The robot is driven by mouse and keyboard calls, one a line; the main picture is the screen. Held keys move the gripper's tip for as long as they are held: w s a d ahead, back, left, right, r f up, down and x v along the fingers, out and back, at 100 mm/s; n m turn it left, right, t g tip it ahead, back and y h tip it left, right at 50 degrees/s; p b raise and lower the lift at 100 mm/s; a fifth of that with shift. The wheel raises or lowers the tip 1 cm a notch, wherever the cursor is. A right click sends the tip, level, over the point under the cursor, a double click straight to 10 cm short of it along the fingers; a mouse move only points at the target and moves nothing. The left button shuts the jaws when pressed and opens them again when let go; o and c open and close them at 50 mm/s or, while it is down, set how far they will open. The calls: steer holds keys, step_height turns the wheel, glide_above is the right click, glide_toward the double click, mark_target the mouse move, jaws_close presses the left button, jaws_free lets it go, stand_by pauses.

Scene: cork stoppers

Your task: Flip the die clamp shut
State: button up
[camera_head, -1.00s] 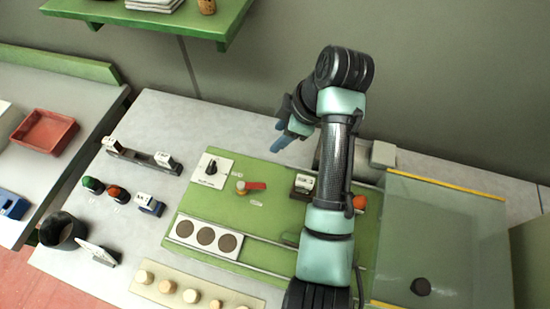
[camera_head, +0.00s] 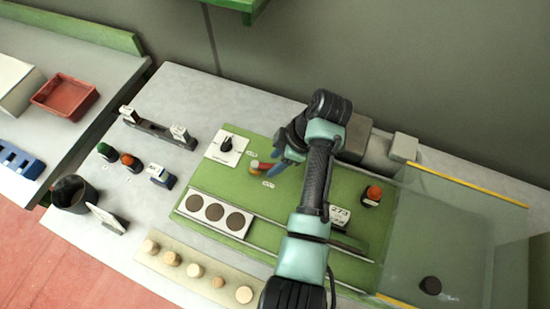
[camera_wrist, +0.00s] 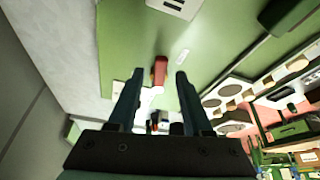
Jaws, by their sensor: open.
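The die clamp, a small lever with a red handle (camera_head: 263,167) on a brownish pivot, sits on the green panel (camera_head: 235,178). My gripper (camera_head: 272,160) is open over the panel, right by the clamp, and partly covers the handle's right end. In the wrist view, the red handle (camera_wrist: 160,70) shows between the two blue fingers of my gripper (camera_wrist: 160,84), with a gap on each side. I cannot tell whether either finger touches it. A small label lies beside the clamp.
A black rotary knob (camera_head: 226,144) on a white plate stands left of the clamp. A white strip with three dark discs (camera_head: 213,212) lies in front. An orange-topped button (camera_head: 374,192) and a glass cover (camera_head: 440,235) are to the right. Several corks (camera_head: 195,269) stand along the front.

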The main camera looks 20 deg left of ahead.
steer(key=shift+a+f, duration=0.15)
steer(key=shift+f, duration=0.2)
jaws_close()
steer(key=shift+s+r+m+p, duration=0.2)
steer(key=shift+s+m+p, duration=0.2)
steer(key=shift+m+p, duration=0.4)
steer(key=shift+s+m+t+p, duration=0.25)
steer(key=shift+m+t+p, duration=0.25)
steer(key=shift+m+p, duration=0.15)
steer(key=shift+f, duration=0.2)
